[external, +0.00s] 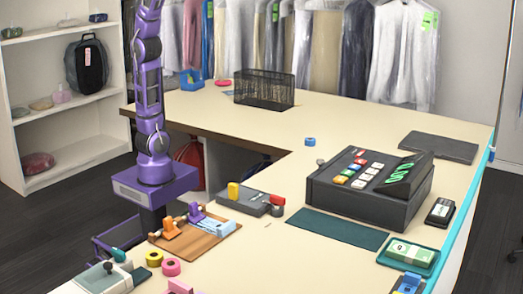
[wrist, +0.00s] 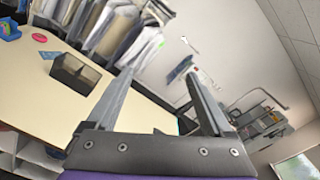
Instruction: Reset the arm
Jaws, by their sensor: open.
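My gripper (wrist: 160,95) shows in the wrist view with its two fingers apart and nothing between them. It points out over the counter toward the wall and the hanging garments (wrist: 115,30). In the external view my purple arm (external: 150,90) rises upright from its base beside the counter (external: 320,120) and runs out of the top of the picture, so the gripper is hidden there.
A black mesh basket (external: 264,88) stands at the back of the counter. A cash register (external: 370,188) stands at the right, with a money tray (external: 408,254) nearby. Bagged garments (external: 300,45) hang behind. A white shelf (external: 60,90) stands at the left. The counter's middle is mostly clear.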

